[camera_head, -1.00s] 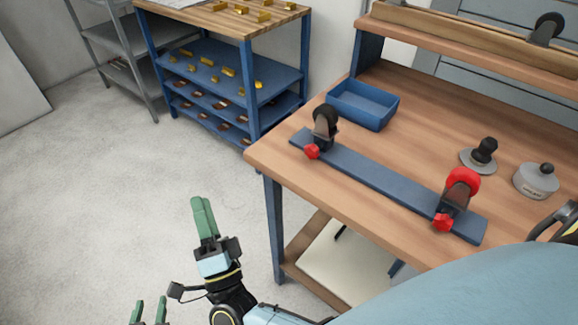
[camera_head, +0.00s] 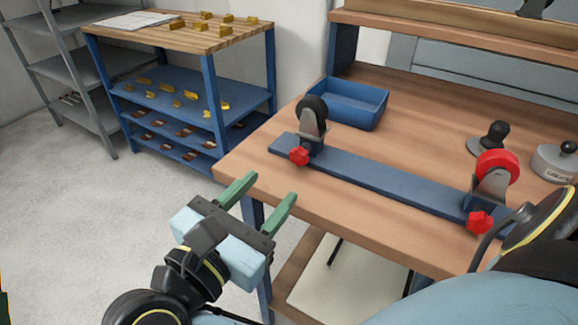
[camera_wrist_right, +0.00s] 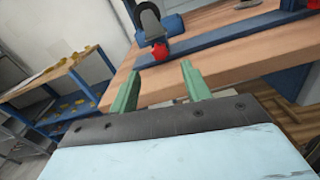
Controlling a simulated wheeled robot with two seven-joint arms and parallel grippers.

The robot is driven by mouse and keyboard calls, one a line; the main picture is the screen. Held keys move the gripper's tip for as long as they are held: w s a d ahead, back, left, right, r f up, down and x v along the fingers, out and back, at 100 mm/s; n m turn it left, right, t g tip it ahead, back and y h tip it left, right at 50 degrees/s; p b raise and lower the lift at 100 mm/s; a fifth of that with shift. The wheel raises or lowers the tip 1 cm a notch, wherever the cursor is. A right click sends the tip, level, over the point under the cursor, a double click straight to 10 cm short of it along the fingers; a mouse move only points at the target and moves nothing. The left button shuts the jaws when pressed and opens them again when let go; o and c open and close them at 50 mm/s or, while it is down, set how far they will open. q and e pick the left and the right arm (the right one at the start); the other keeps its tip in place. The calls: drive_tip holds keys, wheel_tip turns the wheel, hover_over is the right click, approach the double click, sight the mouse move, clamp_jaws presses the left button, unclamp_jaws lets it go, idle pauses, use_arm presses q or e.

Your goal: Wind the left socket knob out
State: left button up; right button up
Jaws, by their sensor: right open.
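The left socket knob (camera_head: 300,156) is red and star-shaped. It sits on the front of the left socket, below an upright black caster wheel (camera_head: 312,112) in a grey fork. In the right wrist view the knob (camera_wrist_right: 160,50) shows beyond the fingertips, roughly between them. My right gripper (camera_head: 272,187) is open and empty, its green fingers apart near the bench's front left edge. It is short of the knob and not touching it. The right wrist view also shows its two fingers (camera_wrist_right: 160,70). My left gripper cannot be made out.
The blue bar (camera_head: 390,182) lies along the wooden bench (camera_head: 400,230). Its right end carries a red wheel (camera_head: 497,167) and another red knob (camera_head: 480,222). A blue bin (camera_head: 350,103) stands behind the left socket. A blue-framed shelf (camera_head: 180,100) stands at back left.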

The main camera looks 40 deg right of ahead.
sight(296, 158)
use_arm(q)
drive_tip(key=s+t, duration=0.1)
drive_tip(key=r+t+b, duration=0.1)
drive_tip(key=shift+s+a+r+t+h, duration=0.1)
drive_tip(key=shift+s+a+t+h, duration=0.2)
drive_tip(key=shift+s+h, duration=0.1)
use_arm(e)
drive_tip(key=x, duration=0.7)
drive_tip(key=shift+w+d, duration=0.15)
drive_tip(key=shift+d, duration=0.15)
drive_tip(key=shift+c, duration=0.5)
drive_tip(key=c, duration=0.9)
use_arm(q)
drive_tip(key=shift+w+d, duration=0.1)
drive_tip(key=shift+w, duration=0.05)
